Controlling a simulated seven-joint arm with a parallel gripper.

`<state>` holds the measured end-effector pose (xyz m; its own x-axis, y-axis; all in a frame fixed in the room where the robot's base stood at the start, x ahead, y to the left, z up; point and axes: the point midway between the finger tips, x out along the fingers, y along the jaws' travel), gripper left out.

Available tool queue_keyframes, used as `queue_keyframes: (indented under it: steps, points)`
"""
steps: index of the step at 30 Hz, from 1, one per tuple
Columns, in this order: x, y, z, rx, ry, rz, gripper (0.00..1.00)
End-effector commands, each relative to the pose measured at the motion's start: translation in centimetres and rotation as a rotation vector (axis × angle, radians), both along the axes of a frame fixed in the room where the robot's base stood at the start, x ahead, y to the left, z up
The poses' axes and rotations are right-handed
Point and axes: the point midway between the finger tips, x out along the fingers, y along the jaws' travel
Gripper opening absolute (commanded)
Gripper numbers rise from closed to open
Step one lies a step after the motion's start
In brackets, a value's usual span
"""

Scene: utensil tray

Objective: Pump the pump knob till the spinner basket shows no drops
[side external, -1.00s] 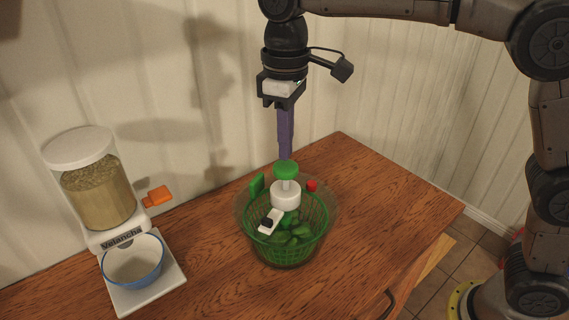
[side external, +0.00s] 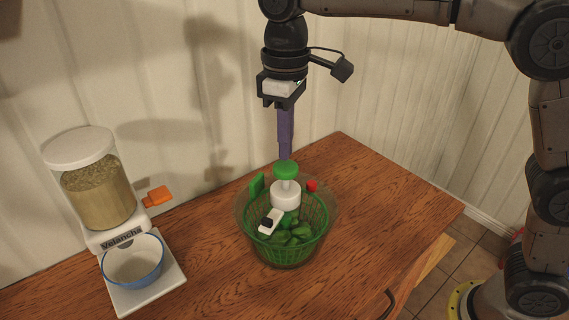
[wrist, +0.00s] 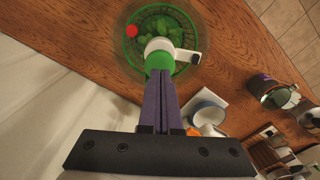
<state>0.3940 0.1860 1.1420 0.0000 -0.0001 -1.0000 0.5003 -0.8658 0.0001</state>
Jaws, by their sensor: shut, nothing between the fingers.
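The green pump knob (side external: 286,169) stands raised on a white stem and hub in the middle of the salad spinner. My gripper (side external: 285,155) is shut and empty, pointing straight down with its purple fingertips at the top of the knob; I cannot tell whether they touch. The green spinner basket (side external: 268,247) sits inside a clear bowl and holds green leaves (side external: 292,235). In the wrist view the knob (wrist: 160,60) shows just beyond my fingertips. Drops on the basket are too small to tell.
A white brake lever (side external: 271,222) and a red button (side external: 312,186) are on the spinner. At left stands a grain dispenser (side external: 97,190) with an orange handle (side external: 158,196), above a blue-rimmed bowl (side external: 133,262). The wooden counter (side external: 385,205) is clear to the right.

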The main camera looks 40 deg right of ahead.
Motion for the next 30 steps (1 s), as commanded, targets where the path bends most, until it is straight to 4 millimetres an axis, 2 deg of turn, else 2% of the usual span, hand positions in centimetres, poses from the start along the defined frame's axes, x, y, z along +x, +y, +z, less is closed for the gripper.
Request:
queue_keyframes:
  steps: [14,30]
  points:
    - [0.0,0.0,-0.1,0.0,0.0,0.0,0.0]
    - [0.0,0.0,-4.6,-0.001,0.002,0.0,0.0]
